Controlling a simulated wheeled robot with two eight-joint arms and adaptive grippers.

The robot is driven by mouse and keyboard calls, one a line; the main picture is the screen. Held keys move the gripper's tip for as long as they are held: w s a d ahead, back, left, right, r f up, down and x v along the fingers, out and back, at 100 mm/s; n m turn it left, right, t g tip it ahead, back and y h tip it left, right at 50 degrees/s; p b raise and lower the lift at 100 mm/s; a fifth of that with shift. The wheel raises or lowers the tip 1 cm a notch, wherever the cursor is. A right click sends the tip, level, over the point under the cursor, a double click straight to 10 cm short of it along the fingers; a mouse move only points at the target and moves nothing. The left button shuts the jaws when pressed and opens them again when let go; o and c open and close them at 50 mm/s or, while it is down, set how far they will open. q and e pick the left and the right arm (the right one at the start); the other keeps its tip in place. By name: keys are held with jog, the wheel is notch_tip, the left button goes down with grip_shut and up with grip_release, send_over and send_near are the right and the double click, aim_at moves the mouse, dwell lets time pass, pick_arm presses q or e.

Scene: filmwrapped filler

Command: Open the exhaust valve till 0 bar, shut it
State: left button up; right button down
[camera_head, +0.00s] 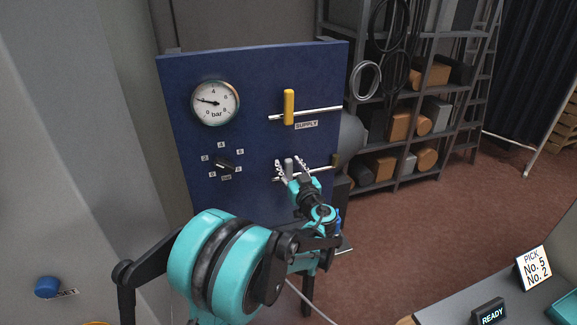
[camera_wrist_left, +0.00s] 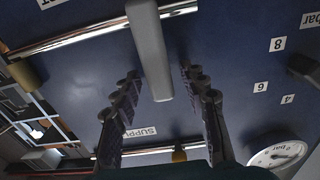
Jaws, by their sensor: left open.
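The blue panel (camera_head: 255,75) carries a round pressure gauge (camera_head: 214,103). Its needle points left, roughly where 2 bar would be. The grey lever (camera_head: 289,167) on the lower pipe stands across that pipe; its label is mostly out of sight, with a tag's end showing in the left wrist view. My left gripper (camera_head: 290,171) is open, one finger on each side of the grey lever. In the left wrist view the lever (camera_wrist_left: 150,55) hangs between the fingers, with gaps on both sides. My right gripper is not in view.
A yellow lever (camera_head: 289,107) stands across the upper pipe, above the SUPPLY label (camera_head: 306,125). A black selector knob (camera_head: 225,166) with numbers sits left of the grey lever. A blue button (camera_head: 47,287) is at lower left. Shelves (camera_head: 400,150) stand behind at right.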

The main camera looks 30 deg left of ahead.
pick_arm(q)
jog(key=shift+w+a, duration=0.1)
jog(key=shift+a, duration=0.1)
grip_shut()
jog(key=shift+w+d+m, duration=0.1)
jog(key=shift+w+m, duration=0.05)
jog(key=shift+m, duration=0.15)
jog(key=w+d+f+m+b, duration=0.4)
jog(key=f+m+b, duration=0.2)
jog(key=m, duration=1)
jog(key=shift+w+m, duration=0.3)
jog(key=shift+w, duration=0.05)
jog(key=shift+f, duration=0.1)
dwell(0.4)
